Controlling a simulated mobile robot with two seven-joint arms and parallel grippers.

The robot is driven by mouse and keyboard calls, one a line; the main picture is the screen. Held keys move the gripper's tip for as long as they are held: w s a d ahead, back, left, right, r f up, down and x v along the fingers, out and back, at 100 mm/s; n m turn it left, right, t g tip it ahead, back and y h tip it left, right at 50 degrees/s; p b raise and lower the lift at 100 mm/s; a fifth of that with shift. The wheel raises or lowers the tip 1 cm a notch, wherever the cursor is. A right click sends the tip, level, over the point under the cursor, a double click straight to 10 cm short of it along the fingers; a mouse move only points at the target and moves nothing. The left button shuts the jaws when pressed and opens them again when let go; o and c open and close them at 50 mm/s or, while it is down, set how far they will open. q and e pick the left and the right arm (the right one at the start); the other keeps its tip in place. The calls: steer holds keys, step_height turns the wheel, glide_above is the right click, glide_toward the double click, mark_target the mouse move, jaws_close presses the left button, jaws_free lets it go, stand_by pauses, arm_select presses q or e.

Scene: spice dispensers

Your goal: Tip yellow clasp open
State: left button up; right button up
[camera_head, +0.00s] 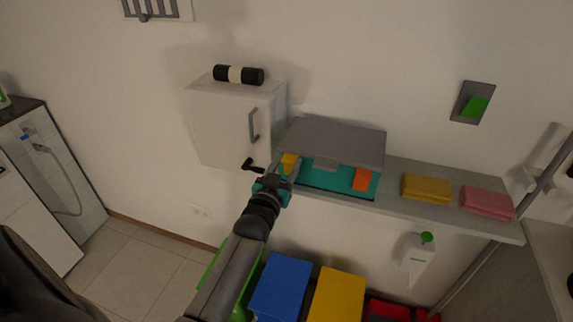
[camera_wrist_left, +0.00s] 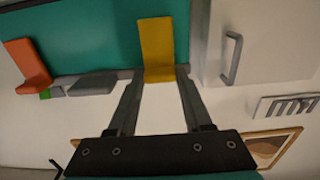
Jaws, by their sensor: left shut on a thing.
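A teal box (camera_head: 322,180) with a grey lid (camera_head: 335,140) sits on the shelf. The yellow clasp (camera_head: 290,161) is at the left of its front. My left gripper (camera_head: 284,184) is at this clasp, its arm reaching up from below. In the left wrist view the two fingers (camera_wrist_left: 160,77) are on either side of the lower end of the yellow clasp (camera_wrist_left: 157,45), shut on it. The clasp's upper part lies along the teal wall (camera_wrist_left: 90,30). The orange clasp (camera_head: 362,179) is at the right of the box front. My right gripper is not in view.
A white cabinet (camera_head: 222,125) with a grey handle hangs just left of the box. A yellow cloth (camera_head: 427,188) and a pink cloth (camera_head: 487,202) lie on the shelf (camera_head: 395,195) to the right. Blue (camera_head: 280,287) and yellow (camera_head: 338,297) bins stand below.

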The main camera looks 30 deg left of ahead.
arm_select(q)
jaws_close()
stand_by(0.8)
